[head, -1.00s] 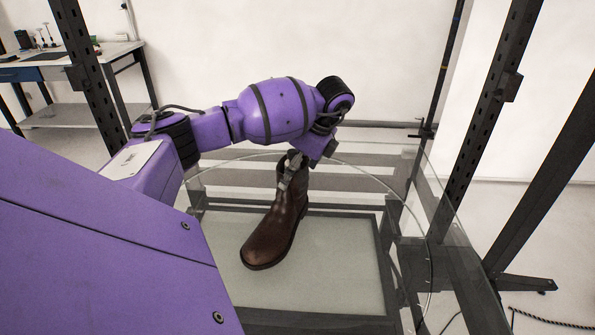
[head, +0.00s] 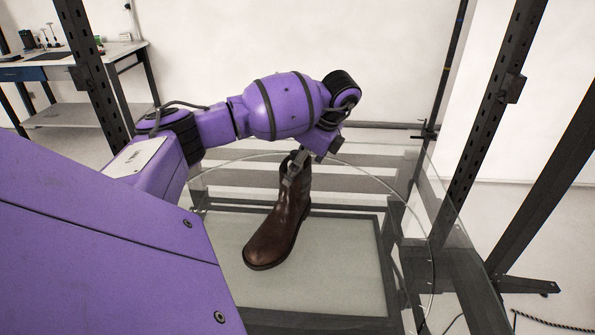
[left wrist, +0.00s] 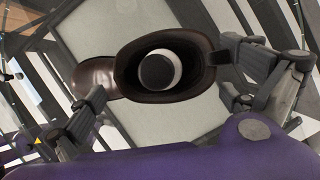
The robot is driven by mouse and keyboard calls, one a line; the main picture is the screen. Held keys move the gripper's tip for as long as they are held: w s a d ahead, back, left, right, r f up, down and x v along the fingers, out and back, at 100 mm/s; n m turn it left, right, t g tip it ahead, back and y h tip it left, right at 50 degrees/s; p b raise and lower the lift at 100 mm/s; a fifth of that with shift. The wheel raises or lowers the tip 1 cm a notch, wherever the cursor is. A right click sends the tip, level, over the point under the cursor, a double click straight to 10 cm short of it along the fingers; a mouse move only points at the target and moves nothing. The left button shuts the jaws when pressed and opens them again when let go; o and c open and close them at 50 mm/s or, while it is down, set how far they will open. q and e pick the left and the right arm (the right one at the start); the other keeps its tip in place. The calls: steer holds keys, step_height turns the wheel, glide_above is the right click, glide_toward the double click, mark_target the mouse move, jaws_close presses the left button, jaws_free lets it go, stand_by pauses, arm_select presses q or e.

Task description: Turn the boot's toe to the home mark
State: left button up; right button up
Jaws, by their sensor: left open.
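A dark brown boot (head: 279,229) stands upright on the glass turntable (head: 226,238). In the head view its toe points to the lower left, towards me. My left gripper (head: 296,170) is at the top of the boot's shaft, reaching from above. In the left wrist view I look down into the boot's opening (left wrist: 163,62), with a pale and dark round shape inside, and the toe lies to the left. The open fingers of my left gripper (left wrist: 164,76) stand on either side of the shaft. Contact cannot be told. I cannot make out a home mark. My right gripper is not in view.
Dark posts (head: 487,125) of a frame rise at the right and left of the turntable. A workbench (head: 75,58) with small items stands at the back left. The glass around the boot is clear.

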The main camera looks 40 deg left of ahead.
arm_select(q)
steer(key=v, duration=1)
steer(key=shift+r, duration=0.25)
steer(key=shift+f, duration=0.1)
